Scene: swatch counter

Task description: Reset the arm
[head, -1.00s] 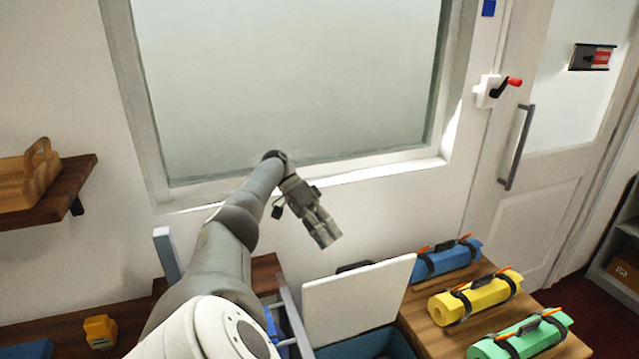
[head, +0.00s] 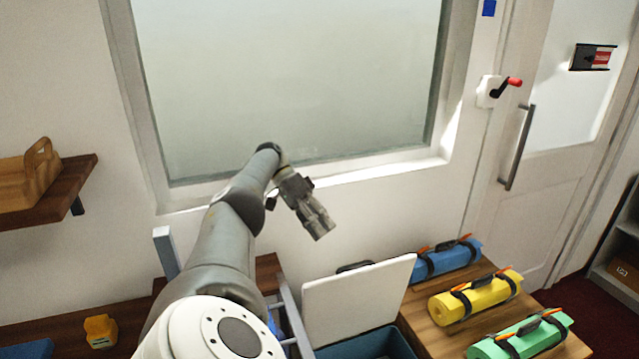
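My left arm reaches in from the bottom left toward the window, and its gripper (head: 319,229) hangs in the air before the wall below the sill. The gripper points down and to the right. Its fingers look close together and nothing shows between them, but at this size I cannot tell whether it is open or shut. It touches no object that I can see. My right gripper is not in the head view.
Blue (head: 445,259), yellow (head: 474,298) and green (head: 520,337) rolls lie on a wooden counter (head: 420,318) at right. A white lid (head: 357,298) stands raised at a blue bin (head: 375,345). A wooden shelf (head: 75,186) juts out at left. A door (head: 520,225) stands right.

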